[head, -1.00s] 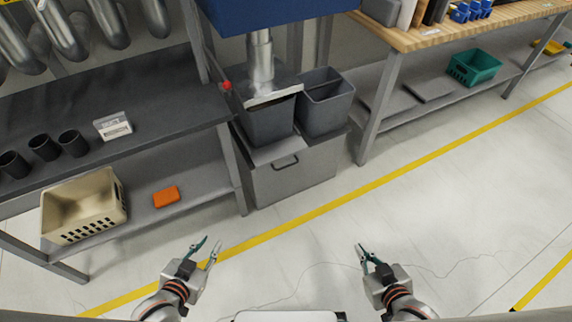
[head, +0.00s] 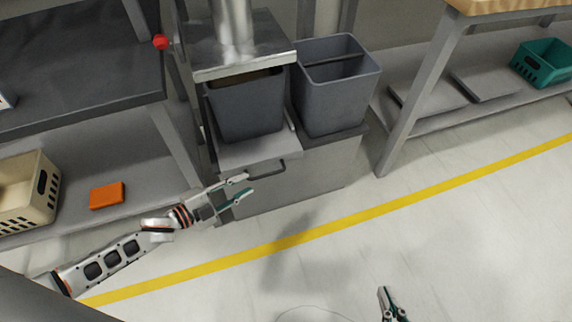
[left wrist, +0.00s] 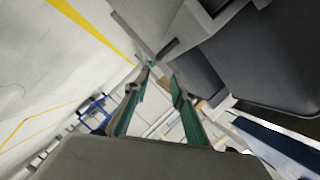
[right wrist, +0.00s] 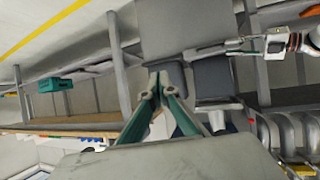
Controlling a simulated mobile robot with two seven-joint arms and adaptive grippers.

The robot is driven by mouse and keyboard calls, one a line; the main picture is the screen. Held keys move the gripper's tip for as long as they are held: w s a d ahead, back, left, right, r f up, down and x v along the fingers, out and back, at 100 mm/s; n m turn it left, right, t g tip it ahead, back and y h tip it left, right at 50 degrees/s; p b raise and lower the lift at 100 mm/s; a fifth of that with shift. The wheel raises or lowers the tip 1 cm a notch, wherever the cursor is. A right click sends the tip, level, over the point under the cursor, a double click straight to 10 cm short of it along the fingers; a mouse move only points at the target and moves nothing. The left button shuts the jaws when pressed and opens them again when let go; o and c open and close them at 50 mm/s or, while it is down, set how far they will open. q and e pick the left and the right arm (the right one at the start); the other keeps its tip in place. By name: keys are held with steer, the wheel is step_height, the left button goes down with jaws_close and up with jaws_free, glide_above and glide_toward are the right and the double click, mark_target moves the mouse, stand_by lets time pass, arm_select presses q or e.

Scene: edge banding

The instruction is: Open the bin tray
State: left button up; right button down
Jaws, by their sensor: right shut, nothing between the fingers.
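The bin tray (head: 238,155) is a light grey shelf on a grey base, with a dark handle (head: 272,168) along its front edge. A dark grey bin (head: 245,105) stands on it under a metal chute. My left gripper (head: 250,184) is open at the tray's front, with its fingertips just short of the handle and slightly below it. Its two fingers (left wrist: 162,74) are apart and empty in the left wrist view. I cannot tell whether they touch anything. My right gripper (head: 383,293) is shut and empty over the floor; its tips (right wrist: 155,84) meet in its wrist view.
A second grey bin (head: 334,95) stands to the right on the base. A dark bench (head: 80,85) with a red button (head: 160,42) is at left, above a beige crate (head: 22,195) and an orange block (head: 107,195). The floor at right is clear.

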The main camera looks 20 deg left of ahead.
mark_target(263, 175)
arm_select(q)
steer(key=shift+m+g, duration=0.3)
steer(key=b+x, duration=0.1)
steer(key=x, duration=0.2)
steer(key=f+x, duration=0.1)
steer(key=x, duration=0.3)
steer(key=shift+w+f+b, duration=0.2)
steer(key=shift+b, duration=0.2)
steer(key=shift+w+d, duration=0.3)
steer(key=shift+w, duration=0.2)
arm_select(e)
steer(key=shift+w+a+r+m, duration=0.2)
steer(key=shift+w+a+m, duration=0.15)
steer(key=shift+a+m, duration=0.1)
arm_select(q)
jaws_close()
